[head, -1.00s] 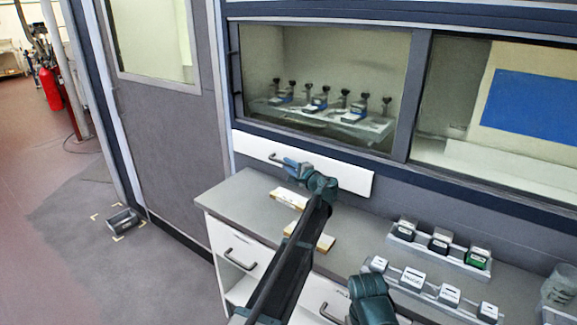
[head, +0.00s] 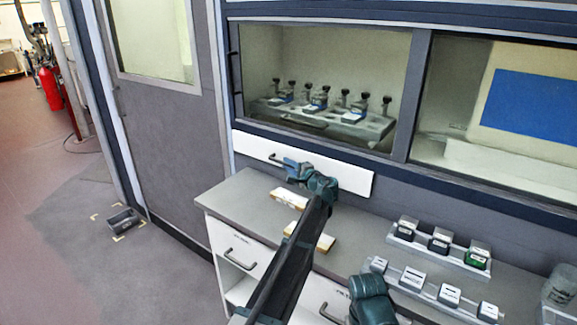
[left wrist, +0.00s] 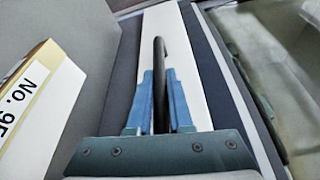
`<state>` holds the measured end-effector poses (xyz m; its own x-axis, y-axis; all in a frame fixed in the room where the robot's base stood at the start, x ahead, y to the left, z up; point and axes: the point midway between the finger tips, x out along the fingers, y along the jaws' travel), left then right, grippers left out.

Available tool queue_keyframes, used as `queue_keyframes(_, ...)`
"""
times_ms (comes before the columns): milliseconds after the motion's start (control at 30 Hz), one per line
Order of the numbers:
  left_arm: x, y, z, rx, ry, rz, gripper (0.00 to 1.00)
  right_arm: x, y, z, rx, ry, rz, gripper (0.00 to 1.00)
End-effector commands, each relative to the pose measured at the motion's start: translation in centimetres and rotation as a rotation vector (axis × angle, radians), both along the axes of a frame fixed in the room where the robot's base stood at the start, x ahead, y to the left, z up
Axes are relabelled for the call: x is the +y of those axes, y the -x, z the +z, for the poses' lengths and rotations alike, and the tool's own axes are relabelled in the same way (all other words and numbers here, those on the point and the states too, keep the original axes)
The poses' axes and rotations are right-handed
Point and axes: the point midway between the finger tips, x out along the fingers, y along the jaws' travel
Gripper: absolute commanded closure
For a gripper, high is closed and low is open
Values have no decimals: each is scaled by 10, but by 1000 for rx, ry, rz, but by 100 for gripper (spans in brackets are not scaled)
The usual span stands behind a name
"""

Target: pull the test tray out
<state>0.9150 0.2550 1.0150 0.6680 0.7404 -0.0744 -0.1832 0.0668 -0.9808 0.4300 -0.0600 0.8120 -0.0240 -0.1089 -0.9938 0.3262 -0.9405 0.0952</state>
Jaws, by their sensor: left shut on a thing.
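A white panel (head: 345,176) with a dark bar handle (head: 275,158) runs below the left window. My left gripper (head: 291,168) is at that handle. In the left wrist view, the blue fingers of my left gripper (left wrist: 165,102) are shut on the dark handle (left wrist: 160,75), one on each side, in front of the white panel (left wrist: 185,50). Behind the glass, a grey tray (head: 375,131) carries several dark-knobbed clamps. I cannot tell whether the panel joins that tray. A teal part of my arm shows at the bottom; my right gripper's fingers do not show.
The grey counter (head: 235,190) below holds yellow-and-white labelled blocks (head: 289,198) and, at right, racks of small blocks (head: 440,246). White drawers (head: 235,250) sit under the counter.

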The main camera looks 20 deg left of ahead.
Motion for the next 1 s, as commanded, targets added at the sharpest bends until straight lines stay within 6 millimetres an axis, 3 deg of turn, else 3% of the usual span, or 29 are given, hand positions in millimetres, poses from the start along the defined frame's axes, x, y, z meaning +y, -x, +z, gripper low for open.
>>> queue_keyframes(267,6,21,-1,1,2,0,100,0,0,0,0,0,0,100)
queue_keyframes(700,42,121,-1,0,3,1,100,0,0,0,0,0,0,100)
queue_keyframes(1000,61,174,-1,0,3,1,100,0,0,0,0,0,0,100)
